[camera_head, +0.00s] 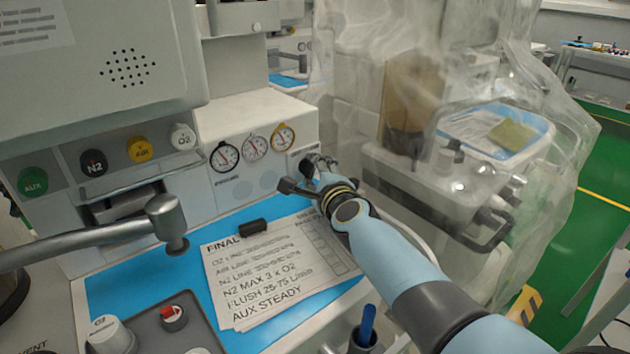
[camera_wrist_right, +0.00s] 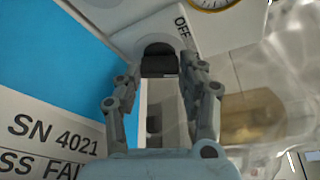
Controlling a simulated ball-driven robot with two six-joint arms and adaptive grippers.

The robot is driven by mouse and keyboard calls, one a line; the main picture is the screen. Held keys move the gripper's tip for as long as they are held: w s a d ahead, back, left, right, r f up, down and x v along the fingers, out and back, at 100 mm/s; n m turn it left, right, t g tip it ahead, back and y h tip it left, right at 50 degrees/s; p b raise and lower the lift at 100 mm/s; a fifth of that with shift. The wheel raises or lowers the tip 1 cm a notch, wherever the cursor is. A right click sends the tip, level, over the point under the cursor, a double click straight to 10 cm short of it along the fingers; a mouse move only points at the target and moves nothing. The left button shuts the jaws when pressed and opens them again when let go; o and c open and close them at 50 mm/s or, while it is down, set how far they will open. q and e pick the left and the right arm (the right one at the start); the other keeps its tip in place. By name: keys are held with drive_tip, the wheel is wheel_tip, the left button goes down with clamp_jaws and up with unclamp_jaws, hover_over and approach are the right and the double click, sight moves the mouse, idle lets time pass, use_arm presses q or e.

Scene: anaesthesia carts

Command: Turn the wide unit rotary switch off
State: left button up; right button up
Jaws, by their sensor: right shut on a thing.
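The rotary switch shows in the right wrist view as a dark round knob (camera_wrist_right: 159,56) on a pale panel, with the word OFF printed beside it. My right gripper (camera_wrist_right: 160,78) is shut on this knob, with one finger on each side. In the head view my right gripper (camera_head: 307,177) reaches to the right end of the white gauge unit (camera_head: 258,110), below and right of its dials. There the gripper largely hides the knob, and its pointing direction cannot be told. My left gripper is not in view.
A written sheet marked FINAL (camera_head: 265,268) and a small black block (camera_head: 253,227) lie on the blue mat (camera_head: 115,290). A grey pipe arm (camera_head: 95,240) extends from the left. Clear plastic sheeting (camera_head: 345,70) drapes the cart at right, close to my right arm.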

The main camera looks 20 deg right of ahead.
drive_tip(key=shift+f+n+t+b, duration=0.35)
drive_tip(key=shift+n+b, duration=0.35)
drive_tip(key=shift+b, duration=0.25)
drive_tip(key=shift+r+n+h, duration=0.2)
drive_tip(key=shift+n+h, duration=0.1)
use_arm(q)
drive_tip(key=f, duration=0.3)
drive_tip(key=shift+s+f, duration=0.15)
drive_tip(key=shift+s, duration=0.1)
use_arm(e)
drive_tip(key=o, duration=0.9)
drive_tip(key=shift+r, duration=0.1)
